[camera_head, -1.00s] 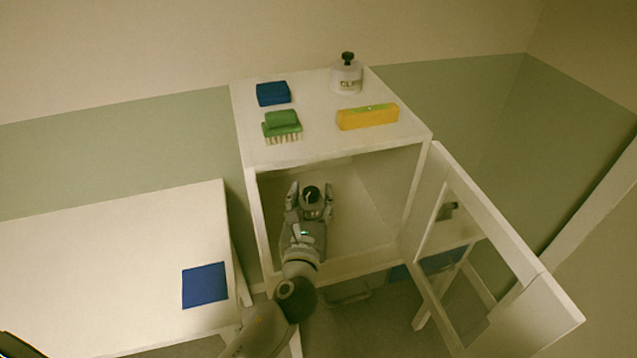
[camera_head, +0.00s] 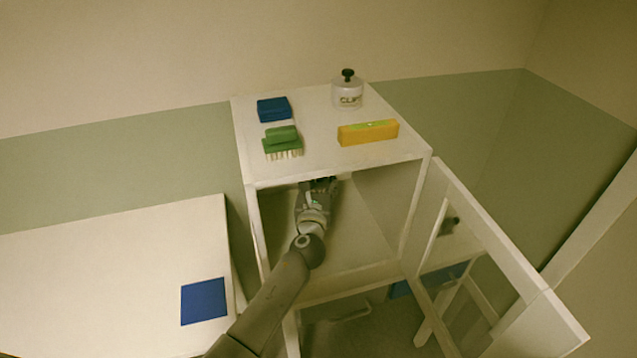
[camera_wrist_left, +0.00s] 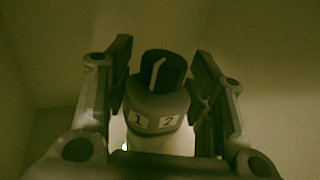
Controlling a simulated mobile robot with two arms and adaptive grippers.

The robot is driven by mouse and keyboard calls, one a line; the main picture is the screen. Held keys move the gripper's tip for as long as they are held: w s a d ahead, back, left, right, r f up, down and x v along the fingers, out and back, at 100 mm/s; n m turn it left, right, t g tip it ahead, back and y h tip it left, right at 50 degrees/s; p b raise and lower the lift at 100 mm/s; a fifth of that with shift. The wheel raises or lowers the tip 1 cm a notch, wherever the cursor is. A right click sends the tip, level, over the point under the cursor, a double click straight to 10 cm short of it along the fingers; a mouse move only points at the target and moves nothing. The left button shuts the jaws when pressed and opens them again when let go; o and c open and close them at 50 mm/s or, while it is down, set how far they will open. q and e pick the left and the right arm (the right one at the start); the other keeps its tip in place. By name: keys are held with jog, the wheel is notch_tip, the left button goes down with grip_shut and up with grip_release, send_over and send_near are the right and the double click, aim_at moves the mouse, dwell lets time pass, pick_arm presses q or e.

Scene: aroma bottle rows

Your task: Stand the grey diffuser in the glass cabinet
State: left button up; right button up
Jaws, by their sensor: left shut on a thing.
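The grey diffuser (camera_wrist_left: 158,105) shows in the left wrist view, with a dark striped cap and labels reading 1 and 2. My left gripper (camera_wrist_left: 163,62) is shut on it, one finger on each side. In the head view my left gripper (camera_head: 321,184) is deep inside the white cabinet (camera_head: 350,262), just under the front edge of its top, which hides the fingertips. The diffuser cannot be made out there. Whether its base touches the cabinet floor cannot be told. The glass door (camera_head: 450,185) stands open to the right. My right gripper is out of view.
On the cabinet top are a blue block (camera_head: 274,109), a green brush (camera_head: 282,143), a yellow level (camera_head: 368,132) and a white jar with a black knob (camera_head: 347,94). A white table (camera_head: 110,255) with a blue square (camera_head: 204,301) is at left. The cabinet's right interior is clear.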

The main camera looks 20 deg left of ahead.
pick_arm(q)
jog(key=shift+f, duration=0.2)
jog(key=o, duration=1.4)
jog(key=shift+o, duration=0.2)
jog(key=v, duration=1.2)
